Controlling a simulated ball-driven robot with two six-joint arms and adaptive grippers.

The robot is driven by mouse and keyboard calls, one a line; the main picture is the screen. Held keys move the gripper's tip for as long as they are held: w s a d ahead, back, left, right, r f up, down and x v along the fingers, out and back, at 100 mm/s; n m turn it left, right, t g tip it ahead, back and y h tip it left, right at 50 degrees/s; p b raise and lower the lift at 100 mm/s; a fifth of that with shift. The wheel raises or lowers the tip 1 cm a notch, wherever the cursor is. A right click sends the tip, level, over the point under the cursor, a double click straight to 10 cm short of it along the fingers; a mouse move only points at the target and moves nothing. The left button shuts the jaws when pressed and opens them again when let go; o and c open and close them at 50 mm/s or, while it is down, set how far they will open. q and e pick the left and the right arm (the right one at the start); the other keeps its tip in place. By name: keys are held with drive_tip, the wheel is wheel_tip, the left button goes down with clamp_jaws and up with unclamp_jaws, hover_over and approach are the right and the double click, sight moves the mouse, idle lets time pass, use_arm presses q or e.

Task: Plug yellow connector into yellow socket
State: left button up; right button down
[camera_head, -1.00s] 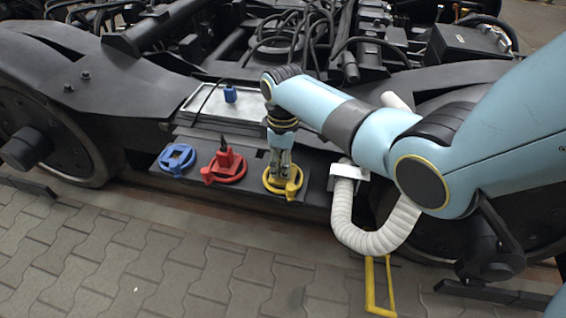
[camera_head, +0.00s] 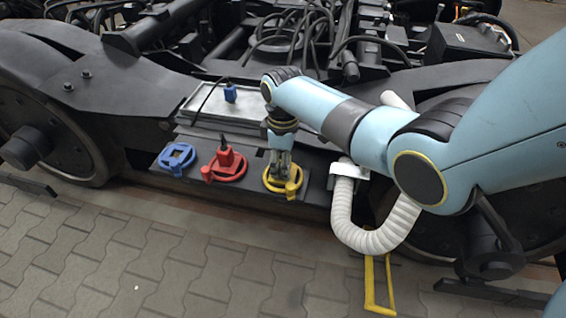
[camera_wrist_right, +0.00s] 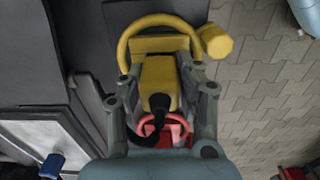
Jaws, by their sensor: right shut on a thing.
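The yellow socket (camera_head: 291,191) is a ring with a side knob on the dark plate, at the right of the row of sockets. It also shows in the right wrist view (camera_wrist_right: 133,38). My right gripper (camera_head: 280,176) points down at it and is shut on the yellow connector (camera_wrist_right: 160,80). In the right wrist view the connector sits between both fingers, its black cable leading back, and its front end is at the socket's ring. Whether it is seated inside the socket is hidden. My left gripper is not in view.
A red connector stands in the red socket (camera_head: 229,174). The blue socket (camera_head: 177,158) is at the left. A blue connector (camera_head: 230,93) stands on the metal tray (camera_head: 200,103) behind. A white hose (camera_head: 345,212) curves at the right. Paving lies in front.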

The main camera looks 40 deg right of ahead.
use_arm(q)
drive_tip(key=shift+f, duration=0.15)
use_arm(e)
drive_tip(key=shift+f, duration=0.2)
drive_tip(key=c, duration=0.9)
unclamp_jaws()
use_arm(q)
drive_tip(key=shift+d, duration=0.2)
use_arm(e)
drive_tip(key=shift+o, duration=0.2)
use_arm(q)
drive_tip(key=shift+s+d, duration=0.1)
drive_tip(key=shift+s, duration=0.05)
use_arm(e)
wheel_tip(320, 180, up, 12)
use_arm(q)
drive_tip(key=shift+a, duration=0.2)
use_arm(e)
drive_tip(key=shift+f, duration=0.1)
